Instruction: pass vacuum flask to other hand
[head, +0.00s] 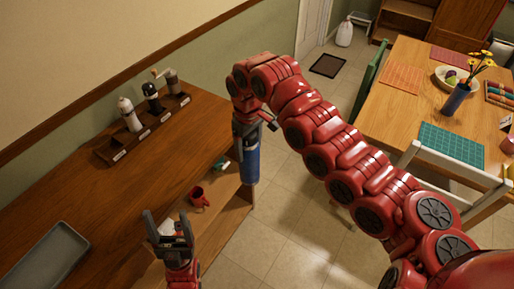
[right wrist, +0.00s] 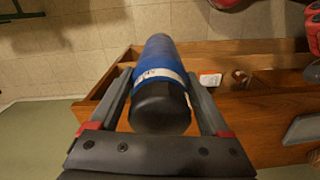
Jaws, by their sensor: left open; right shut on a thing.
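The vacuum flask (head: 247,162) is a blue cylinder with a dark end and a pale band. My right gripper (head: 246,133) is shut on it and holds it upright beside the right end of the wooden counter. In the right wrist view the flask (right wrist: 160,85) sits between the two fingers of my right gripper (right wrist: 160,95), its dark end facing the camera. My left gripper (head: 168,226) is open and empty, fingers pointing up, in front of the counter, to the lower left of the flask and apart from it.
A wooden rack (head: 150,130) with a white bottle (head: 130,115) and dark grinders stands on the counter (head: 90,195). A grey tray (head: 45,262) lies at lower left. A red mug (head: 198,197) sits on a lower shelf. A dining table (head: 420,105) stands at right.

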